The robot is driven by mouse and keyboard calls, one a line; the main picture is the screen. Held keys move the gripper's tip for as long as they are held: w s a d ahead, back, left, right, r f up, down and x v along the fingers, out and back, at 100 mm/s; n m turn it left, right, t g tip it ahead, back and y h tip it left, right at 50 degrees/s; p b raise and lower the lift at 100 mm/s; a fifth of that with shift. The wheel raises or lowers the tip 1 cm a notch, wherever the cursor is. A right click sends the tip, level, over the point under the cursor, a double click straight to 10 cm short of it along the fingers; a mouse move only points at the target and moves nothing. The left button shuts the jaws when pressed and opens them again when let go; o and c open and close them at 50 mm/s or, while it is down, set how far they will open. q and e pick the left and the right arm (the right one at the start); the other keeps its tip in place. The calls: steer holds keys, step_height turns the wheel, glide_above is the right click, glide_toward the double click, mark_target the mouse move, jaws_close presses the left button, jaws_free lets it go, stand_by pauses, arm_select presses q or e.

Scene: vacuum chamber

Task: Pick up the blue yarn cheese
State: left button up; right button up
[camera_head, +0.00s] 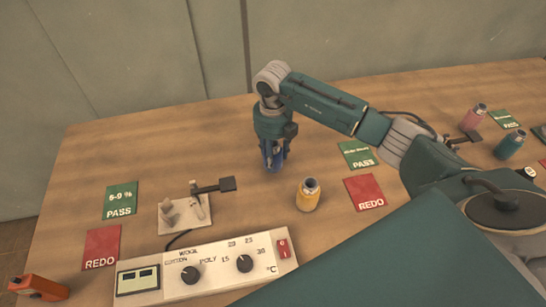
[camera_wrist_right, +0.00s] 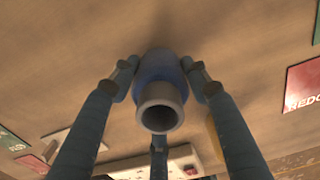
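The blue yarn cheese (camera_wrist_right: 158,67) has a pale tube end that faces the camera in the right wrist view. In the head view its blue side (camera_head: 273,158) shows only in part between the fingers, at the middle of the table. My right gripper (camera_wrist_right: 160,80) points down around it, with fingers pressed against both sides; a third finger is below the tube end. In the head view the right gripper (camera_head: 273,155) hides most of the cheese. I cannot tell whether the cheese touches the table. My left gripper is not in view.
A yellow yarn cheese (camera_head: 308,196) stands close to the right gripper. A red REDO card (camera_head: 364,193) and green card (camera_head: 357,155) lie beyond it. A small stand (camera_head: 186,213) and control panel (camera_head: 205,268) are at front left. Pink (camera_head: 473,117) and teal (camera_head: 509,145) cheeses stand at right.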

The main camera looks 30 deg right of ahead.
steer(key=c, duration=0.3)
steer(key=shift+r, duration=0.1)
steer(key=shift+r, duration=0.65)
step_height(320, 180, up, 18)
steer(key=b, duration=0.3)
steer(key=shift+r, duration=0.25)
